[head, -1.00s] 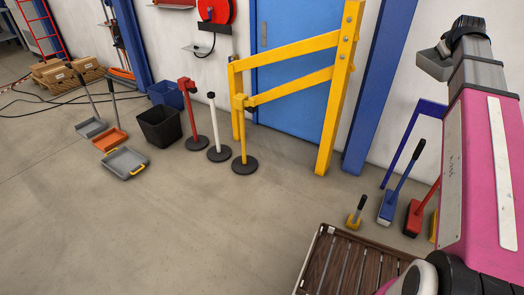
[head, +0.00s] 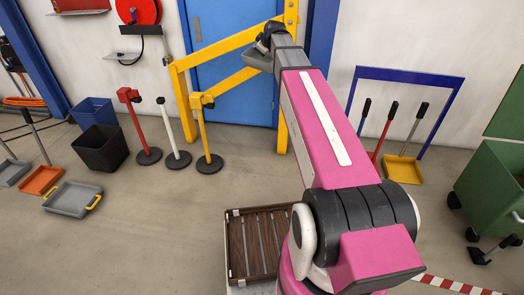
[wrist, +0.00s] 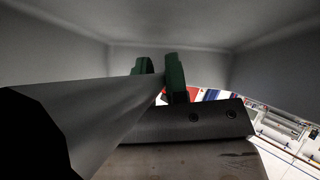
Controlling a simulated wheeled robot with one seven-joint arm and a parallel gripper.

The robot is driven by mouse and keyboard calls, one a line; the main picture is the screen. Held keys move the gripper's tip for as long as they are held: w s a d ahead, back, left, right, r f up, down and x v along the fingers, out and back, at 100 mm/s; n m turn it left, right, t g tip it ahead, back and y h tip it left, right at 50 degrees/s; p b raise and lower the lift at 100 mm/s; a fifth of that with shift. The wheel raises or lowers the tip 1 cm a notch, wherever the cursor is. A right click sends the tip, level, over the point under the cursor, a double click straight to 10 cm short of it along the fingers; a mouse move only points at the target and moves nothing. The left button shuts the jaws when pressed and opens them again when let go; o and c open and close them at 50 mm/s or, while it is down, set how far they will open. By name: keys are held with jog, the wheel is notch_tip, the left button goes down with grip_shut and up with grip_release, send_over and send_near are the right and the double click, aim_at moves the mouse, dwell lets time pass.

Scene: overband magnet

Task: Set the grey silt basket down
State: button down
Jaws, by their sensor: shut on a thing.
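The grey silt basket (head: 258,61) hangs at the far end of my raised arm in the head view, high above the floor, in front of the blue door. My gripper (wrist: 160,74) is shut on it, seen in the wrist view as two green-padded fingers. The basket's pale grey inner walls (wrist: 70,45) fill most of the wrist view. The exact grip point on the basket is partly hidden by a grey bar and a dark bolted piece.
A wood-slatted tray (head: 236,246) lies low beside my arm. Left are a grey tray with yellow handles (head: 70,200), a black bin (head: 99,148) and red (head: 142,125), white (head: 172,132) and yellow (head: 203,132) posts. A green cart (head: 495,185) stands right. Open floor lies at front left.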

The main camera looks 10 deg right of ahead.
jog(key=w+a+f+n+g+y, duration=0.1)
jog(key=w+a+f+n+y, duration=0.15)
jog(key=f, duration=1.55)
jog(key=w+a+f+n+g+y, duration=0.1)
jog(key=f+n+y, duration=0.15)
jog(key=f, duration=1.55)
jog(key=s+a+f+n+g, duration=0.1)
jog(key=s+f, duration=0.3)
jog(key=f, duration=0.9)
jog(key=s+f, duration=0.4)
jog(key=f, duration=0.8)
jog(key=s+a+f+n+g, duration=0.1)
jog(key=s+f, duration=0.3)
jog(key=f, duration=0.9)
jog(key=w+a+f+m+g, duration=0.1)
jog(key=w+a+m, duration=0.1)
jog(key=w+a, duration=0.25)
jog(key=shift+y, duration=0.4)
jog(key=w+d+f, duration=0.2)
jog(key=d, duration=0.1)
jog(key=w+d+f, duration=0.2)
jog(key=d, duration=0.1)
jog(key=w+d+f, duration=0.2)
jog(key=d, duration=0.1)
jog(key=shift+w+d+f, duration=0.1)
jog(key=shift+d+f, duration=0.05)
jog(key=shift+d, duration=0.05)
jog(key=shift+d+f, duration=0.1)
jog(key=shift+f, duration=1.95)
